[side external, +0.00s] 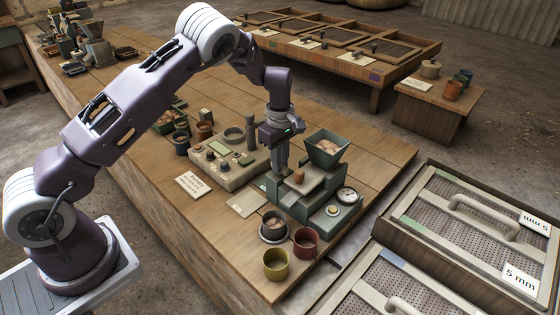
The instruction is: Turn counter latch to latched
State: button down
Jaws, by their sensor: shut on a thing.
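A green machine (328,213) with a hopper (327,147) and a round white dial (347,195) stands near the right end of the long wooden bench. My gripper (281,172) points down at the left back of this machine, left of the hopper. Its fingers are shut on a small part there, which they mostly hide. I cannot make out the counter latch clearly or tell its position. A tan control box (222,158) with several knobs sits to the left of my gripper.
A dark-rimmed bowl (273,226), a red cup (305,243) and a yellow cup (276,264) stand in front of the machine. A lettered card (193,185) and a flat pale plate (245,203) lie to the left. Sieve trays (475,225) stand right of the bench.

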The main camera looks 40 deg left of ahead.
dwell(0.4)
jog(key=c, duration=1.4)
grip_release()
jog(key=shift+r, duration=0.1)
notch_tip(320, 180, up, 7)
